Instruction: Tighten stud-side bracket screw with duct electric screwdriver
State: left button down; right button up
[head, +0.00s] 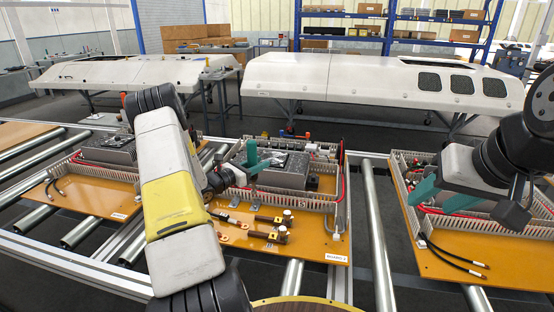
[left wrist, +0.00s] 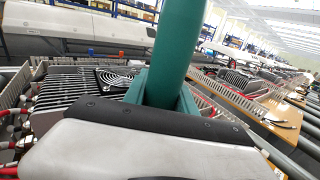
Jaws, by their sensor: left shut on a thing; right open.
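My left gripper (head: 245,168) is over the middle orange panel (head: 307,247), near the inner edge of its wiring duct. It is shut on the green, cylinder-shaped screwdriver (left wrist: 177,50), which stands up between the fingers in the left wrist view. The driver's tip is hidden. Small metal brackets (head: 234,204) lie on the panel just below this gripper; I cannot make out the stud-side screw. Two dark cables with copper-coloured ends (head: 281,232) lie to the right of them. My right gripper (head: 442,198) is open and empty over the right panel's duct.
A finned grey unit with a fan (head: 285,163) sits inside the slotted duct (head: 340,207) behind the left gripper. Similar panels stand left and right (head: 468,262) on steel rollers (head: 376,240). White vehicle shells (head: 372,82) and shelves are far behind.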

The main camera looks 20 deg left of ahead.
pick_arm(q)
jog(key=shift+r, duration=0.1)
jog(key=shift+s+f, duration=0.1)
jog(key=shift+f, duration=2.5)
jog(key=shift+s+f, duration=0.1)
jog(key=shift+f, duration=0.95)
dwell(1.7)
notch_tip(320, 180, up, 6)
dwell(0.7)
jog(key=shift+r, duration=0.1)
dwell(0.5)
